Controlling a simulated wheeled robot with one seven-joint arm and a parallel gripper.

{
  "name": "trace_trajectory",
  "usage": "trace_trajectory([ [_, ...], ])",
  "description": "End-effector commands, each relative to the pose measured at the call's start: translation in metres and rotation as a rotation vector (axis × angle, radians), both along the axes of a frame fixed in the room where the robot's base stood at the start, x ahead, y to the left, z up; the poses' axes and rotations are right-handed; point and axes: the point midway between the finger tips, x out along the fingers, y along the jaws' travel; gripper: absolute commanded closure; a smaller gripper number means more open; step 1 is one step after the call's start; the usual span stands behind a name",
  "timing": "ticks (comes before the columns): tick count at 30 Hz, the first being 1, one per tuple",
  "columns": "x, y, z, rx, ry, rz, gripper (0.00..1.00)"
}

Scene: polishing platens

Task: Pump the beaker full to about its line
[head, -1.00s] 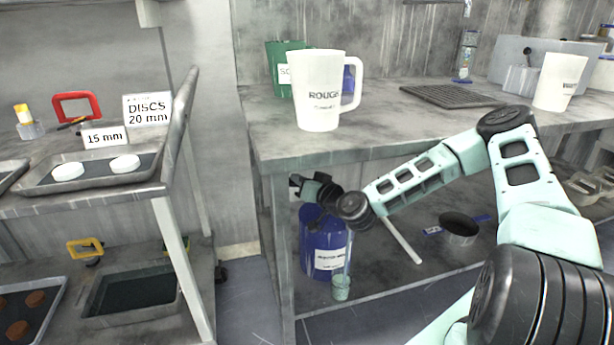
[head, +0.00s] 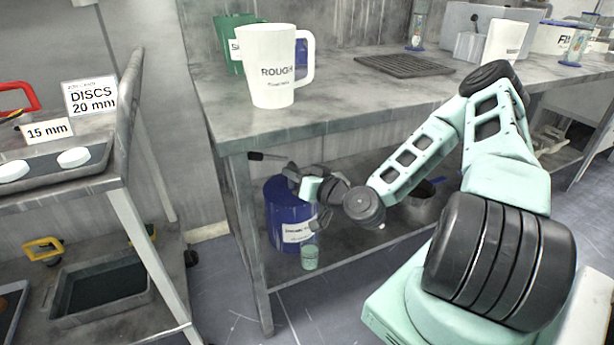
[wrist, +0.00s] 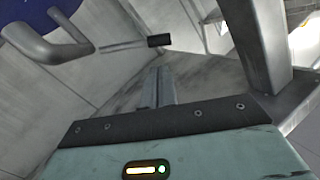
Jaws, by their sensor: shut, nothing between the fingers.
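The beaker (head: 310,258) is a small pale-green cup low in front of the blue drum (head: 290,228), under the bench. Its line and fill level are too small to make out. A rod with a black grip (head: 256,156), apparently the pump lever, sticks out left above the drum. In the wrist view the black grip (wrist: 159,40) on its rod lies just beyond my fingertips, with a grey curved pipe (wrist: 45,42) and the drum's blue edge at upper left. My gripper (head: 291,173) is shut and empty beside the lever, apart from the grip; its fingers also show in the wrist view (wrist: 163,72).
The bench top (head: 350,95) overhangs the drum, with a leg (head: 250,240) to its left. A white ROUGH jug (head: 273,65) stands near the bench edge. A metal pot (head: 420,203) is on the lower shelf.

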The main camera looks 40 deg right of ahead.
Motion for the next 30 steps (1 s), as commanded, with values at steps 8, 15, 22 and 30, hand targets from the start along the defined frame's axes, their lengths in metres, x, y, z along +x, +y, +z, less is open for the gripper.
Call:
trace_trajectory([
  [8, -0.032, -0.004, 0.009, 0.002, 0.002, -0.002, 1.0],
  [15, -0.046, -0.005, 0.007, 0.002, 0.0, 0.001, 1.0],
  [22, -0.048, -0.005, 0.005, 0.001, -0.001, 0.002, 1.0],
  [30, -0.043, 0.036, -0.007, -0.086, 0.135, 0.208, 1.0],
])
